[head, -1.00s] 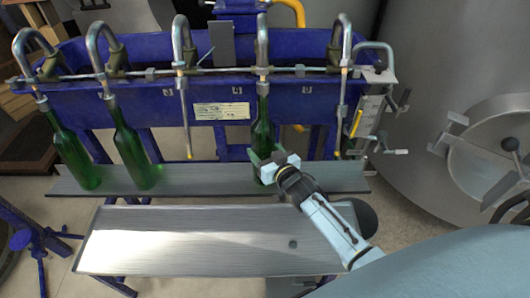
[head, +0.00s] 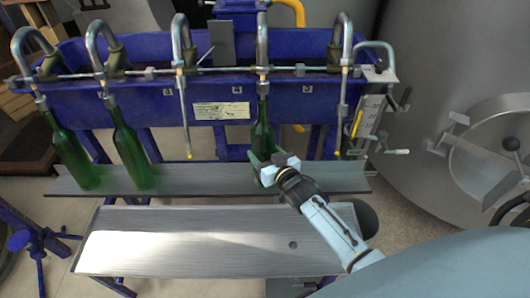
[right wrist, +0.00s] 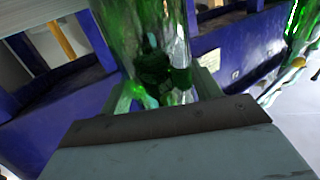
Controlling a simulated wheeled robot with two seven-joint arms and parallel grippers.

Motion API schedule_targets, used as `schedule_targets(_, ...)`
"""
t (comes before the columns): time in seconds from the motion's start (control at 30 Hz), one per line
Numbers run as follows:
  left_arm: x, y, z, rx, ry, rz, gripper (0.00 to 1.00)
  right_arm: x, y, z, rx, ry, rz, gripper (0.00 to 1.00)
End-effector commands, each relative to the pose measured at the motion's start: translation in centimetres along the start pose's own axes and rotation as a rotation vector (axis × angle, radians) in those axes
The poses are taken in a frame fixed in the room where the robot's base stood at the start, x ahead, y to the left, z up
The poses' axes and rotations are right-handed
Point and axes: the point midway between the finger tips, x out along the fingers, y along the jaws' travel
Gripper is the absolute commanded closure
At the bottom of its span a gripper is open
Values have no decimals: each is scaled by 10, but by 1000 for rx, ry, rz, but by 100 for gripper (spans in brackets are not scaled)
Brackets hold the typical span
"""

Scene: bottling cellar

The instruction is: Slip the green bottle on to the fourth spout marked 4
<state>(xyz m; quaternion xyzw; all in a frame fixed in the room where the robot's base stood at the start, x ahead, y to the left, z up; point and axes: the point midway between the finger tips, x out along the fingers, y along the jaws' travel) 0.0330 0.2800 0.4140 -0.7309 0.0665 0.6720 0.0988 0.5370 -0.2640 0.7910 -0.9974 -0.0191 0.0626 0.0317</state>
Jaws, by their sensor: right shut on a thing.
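The green bottle (head: 263,135) is upright under the fourth spout (head: 262,50) from the left, its neck top close below the spout's metal fitting. The spout's lower tube is hidden, seemingly inside the neck. My right gripper (head: 274,167) is shut on the bottle's lower body, just above the grey shelf (head: 215,180). I cannot tell whether its base touches the shelf. In the right wrist view the bottle (right wrist: 150,40) fills the space between the fingers. My left gripper is not in view.
Two green bottles (head: 72,150) (head: 131,150) hang tilted on the first two spouts. The third (head: 182,60) and fifth (head: 342,60) spouts have bare tubes. A blue trough (head: 290,105) lies behind. The front bench (head: 200,245) is clear. A steel tank (head: 440,60) stands right.

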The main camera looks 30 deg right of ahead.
Motion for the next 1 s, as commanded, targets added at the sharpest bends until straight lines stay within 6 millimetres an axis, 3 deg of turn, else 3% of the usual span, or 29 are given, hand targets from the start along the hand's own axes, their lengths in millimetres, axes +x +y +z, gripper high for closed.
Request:
schedule_targets(0.8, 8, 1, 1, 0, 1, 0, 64, 1, 0, 6, 1, 11, -2, 74)
schedule_targets(0.83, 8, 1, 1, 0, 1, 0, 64, 1, 0, 6, 1, 11, -2, 36)
schedule_targets(1.0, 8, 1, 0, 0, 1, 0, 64, 1, 0, 8, 0, 7, -1, 13)
